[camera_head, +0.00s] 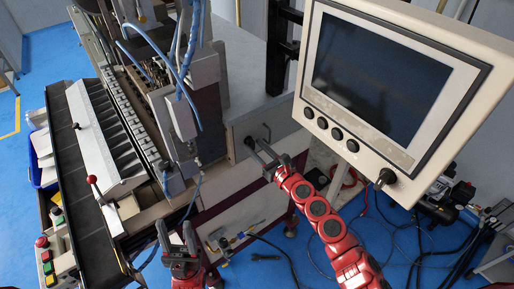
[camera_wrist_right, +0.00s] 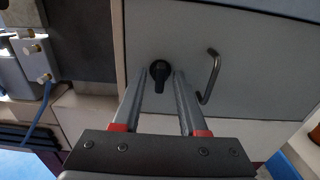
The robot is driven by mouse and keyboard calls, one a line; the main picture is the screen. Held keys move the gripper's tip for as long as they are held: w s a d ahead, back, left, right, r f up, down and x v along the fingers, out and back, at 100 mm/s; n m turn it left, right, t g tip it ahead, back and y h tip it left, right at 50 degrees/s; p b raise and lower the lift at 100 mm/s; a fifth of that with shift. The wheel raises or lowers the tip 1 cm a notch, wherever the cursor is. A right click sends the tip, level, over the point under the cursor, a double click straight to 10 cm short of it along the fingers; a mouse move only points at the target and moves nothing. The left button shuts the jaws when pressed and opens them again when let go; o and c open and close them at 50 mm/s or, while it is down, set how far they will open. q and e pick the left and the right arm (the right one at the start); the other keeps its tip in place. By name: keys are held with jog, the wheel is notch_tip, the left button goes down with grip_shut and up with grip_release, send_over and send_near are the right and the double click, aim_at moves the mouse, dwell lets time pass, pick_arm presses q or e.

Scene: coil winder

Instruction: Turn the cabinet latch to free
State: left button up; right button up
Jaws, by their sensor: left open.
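The cabinet latch (camera_wrist_right: 159,74) is a small black knob on the grey cabinet door (camera_wrist_right: 238,40). Its narrow grip part points down in the right wrist view. My right gripper (camera_wrist_right: 162,82) is open, with one fingertip on each side of the latch and small gaps showing beside it. In the head view my right gripper (camera_head: 257,146) reaches the cabinet front, and its fingers partly hide the latch. My left gripper (camera_head: 175,232) is open and empty, low in front of the machine and away from the latch.
A bent metal handle (camera_wrist_right: 211,76) stands out from the door just right of the latch. A large monitor panel (camera_head: 385,85) hangs above my right arm. The coil machine with its black belt (camera_head: 82,190) fills the left side. Cables lie on the blue floor (camera_head: 310,262).

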grip_shut()
jog(key=shift+m, duration=0.3)
jog(key=m, duration=0.3)
jog(key=m+p, duration=0.1)
jog(key=m, duration=0.6)
jog(key=m+p, duration=0.2)
jog(key=m, duration=0.5)
jog(key=shift+w+d+f, duration=0.15)
jog(key=shift+d+f, duration=0.05)
jog(key=shift+m, duration=0.3)
dwell(0.4)
